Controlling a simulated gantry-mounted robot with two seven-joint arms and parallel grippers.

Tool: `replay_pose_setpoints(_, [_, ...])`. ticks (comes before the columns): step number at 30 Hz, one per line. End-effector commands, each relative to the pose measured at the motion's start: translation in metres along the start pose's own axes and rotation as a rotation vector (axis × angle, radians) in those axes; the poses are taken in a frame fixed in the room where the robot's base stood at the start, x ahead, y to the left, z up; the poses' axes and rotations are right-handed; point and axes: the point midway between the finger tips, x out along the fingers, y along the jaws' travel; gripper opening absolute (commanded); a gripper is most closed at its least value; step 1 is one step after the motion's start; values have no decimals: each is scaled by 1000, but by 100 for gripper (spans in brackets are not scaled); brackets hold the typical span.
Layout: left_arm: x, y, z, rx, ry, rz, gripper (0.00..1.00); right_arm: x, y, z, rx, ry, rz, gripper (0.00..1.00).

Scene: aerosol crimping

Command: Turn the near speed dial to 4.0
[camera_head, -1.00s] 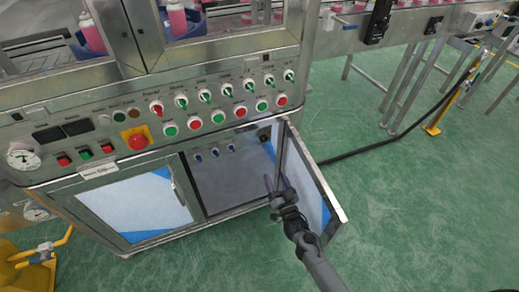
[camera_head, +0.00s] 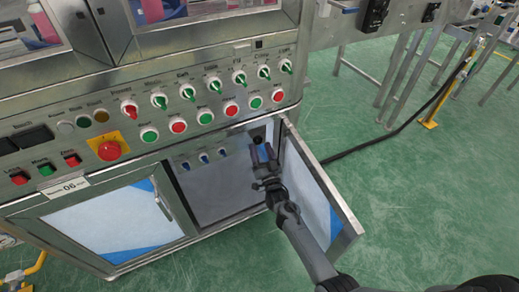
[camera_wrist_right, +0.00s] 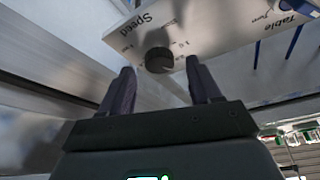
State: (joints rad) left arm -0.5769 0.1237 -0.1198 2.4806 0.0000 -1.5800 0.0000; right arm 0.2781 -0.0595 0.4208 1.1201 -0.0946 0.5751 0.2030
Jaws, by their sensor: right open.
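The black speed dial (camera_wrist_right: 159,60) sits on a pale panel marked "Speed" with a small scale around it in the right wrist view. In the head view a dark round knob (camera_head: 257,142) shows inside the open cabinet, just beyond my gripper. My right gripper (camera_head: 264,153) is open and reaches into the cabinet opening. In the right wrist view its two fingers (camera_wrist_right: 160,72) stand apart on either side of the dial, with nothing held. I cannot tell whether they touch the dial. The dial's exact setting is too small to read. My left gripper is not in view.
The open cabinet door (camera_head: 322,190) stands just right of my right arm. Several blue-tipped switches sit left of the dial inside the cabinet. Above is the control panel with several green and red buttons and a red emergency button (camera_head: 109,150).

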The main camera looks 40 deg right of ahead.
Motion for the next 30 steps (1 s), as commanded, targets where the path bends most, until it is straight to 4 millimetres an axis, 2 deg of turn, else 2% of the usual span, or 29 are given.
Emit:
replay_pose_setpoints(1, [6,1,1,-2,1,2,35,5,1,2,0,1,0,63])
replay_pose_setpoints(7, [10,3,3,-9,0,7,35,18,0,1,0,-1,1,63])
replay_pose_setpoints(17, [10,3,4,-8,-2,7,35,20,0,0,0,-2,1,63])
replay_pose_setpoints(27, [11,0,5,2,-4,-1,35,20,0,1,0,-2,1,11])
replay_pose_setpoints(28, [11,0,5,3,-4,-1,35,20,0,1,0,-2,1,7])
replay_pose_setpoints(30, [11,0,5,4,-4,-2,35,20,0,0,1,-2,1,7])
